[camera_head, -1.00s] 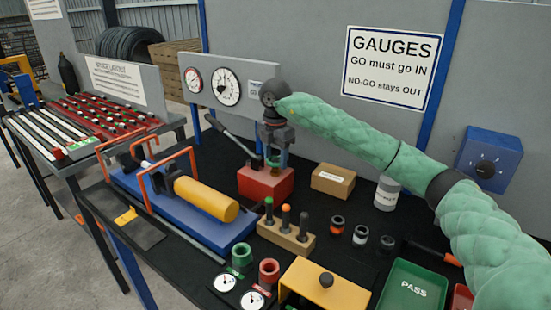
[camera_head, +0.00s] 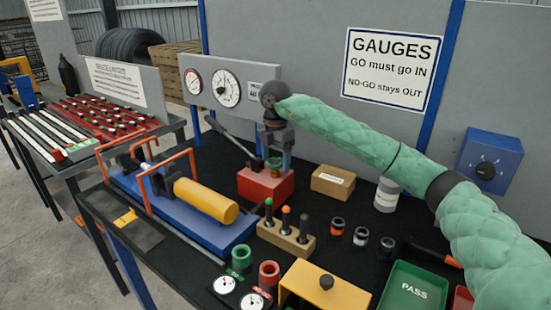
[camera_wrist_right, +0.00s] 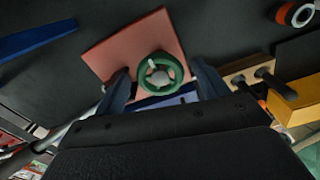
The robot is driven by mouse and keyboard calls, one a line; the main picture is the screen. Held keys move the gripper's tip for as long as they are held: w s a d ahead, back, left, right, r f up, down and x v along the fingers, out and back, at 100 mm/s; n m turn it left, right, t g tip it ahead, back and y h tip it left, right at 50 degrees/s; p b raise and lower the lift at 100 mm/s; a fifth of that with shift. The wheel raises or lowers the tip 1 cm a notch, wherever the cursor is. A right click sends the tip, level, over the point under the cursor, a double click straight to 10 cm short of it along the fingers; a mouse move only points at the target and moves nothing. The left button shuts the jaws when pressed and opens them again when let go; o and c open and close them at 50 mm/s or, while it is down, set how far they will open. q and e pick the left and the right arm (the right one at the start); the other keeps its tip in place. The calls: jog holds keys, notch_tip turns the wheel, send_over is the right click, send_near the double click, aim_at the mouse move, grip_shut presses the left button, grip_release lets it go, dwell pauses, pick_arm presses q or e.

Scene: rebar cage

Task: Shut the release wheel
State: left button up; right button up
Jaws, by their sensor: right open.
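The release wheel is a small green ring with spokes (camera_wrist_right: 160,74) on top of a red block (camera_wrist_right: 120,48). In the head view the red block (camera_head: 266,186) stands on the black bench top, with the green wheel (camera_head: 275,163) partly hidden by my gripper. My right gripper (camera_head: 278,160) points down over the wheel. In the right wrist view its two fingers (camera_wrist_right: 160,85) are open, one on each side of the wheel, and I cannot tell whether they touch it. My left gripper is not in view.
A grey lever (camera_head: 228,134) slants up left of the red block. A blue press with a yellow cylinder (camera_head: 206,199) lies in front left. A cardboard box (camera_head: 333,183) stands close right, and a wooden block with several plug gauges (camera_head: 286,236) in front. Gauge dials (camera_head: 226,87) stand behind.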

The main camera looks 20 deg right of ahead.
aim_at(276, 161)
jog(key=shift+r, duration=0.5)
notch_tip(276, 161, up, 5)
jog(key=shift+b, duration=0.65)
jog(key=shift+r, duration=0.9)
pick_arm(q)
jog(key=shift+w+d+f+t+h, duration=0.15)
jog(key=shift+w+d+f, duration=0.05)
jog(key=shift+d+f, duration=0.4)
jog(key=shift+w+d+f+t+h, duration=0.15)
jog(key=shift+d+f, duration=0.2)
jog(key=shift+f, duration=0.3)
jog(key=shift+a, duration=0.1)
